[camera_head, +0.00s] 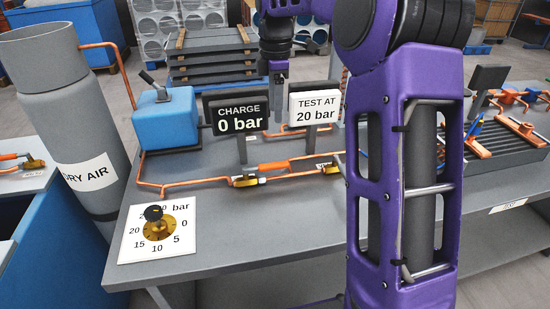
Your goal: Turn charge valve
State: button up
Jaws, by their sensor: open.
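A brass valve (247,181) sits in the copper line below the sign reading CHARGE 0 bar (239,115), with an orange lever (273,166) lying along the line. A second brass fitting (329,168) is further right. A brass knob with a black grip (157,226) stands on a white dial plate (133,246) marked in bar, at the front left. No readable label tells which one is the charge valve. My gripper (279,76) points down behind the signs, apart from the valves. It is open; its fingertips are small and partly hidden.
A blue box (167,119) and grey DRY AIR cylinder (70,110) are at left. My purple arm hides the table's middle right. The table front (265,225) is clear.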

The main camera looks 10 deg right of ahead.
aim_at(275, 164)
notch_tip(275, 164, down, 17)
jog(key=b, duration=0.2)
jog(key=shift+r+b, duration=0.2)
jog(key=shift+b, duration=0.15)
grip_shut()
jog(key=shift+r, duration=0.1)
dwell(1.1)
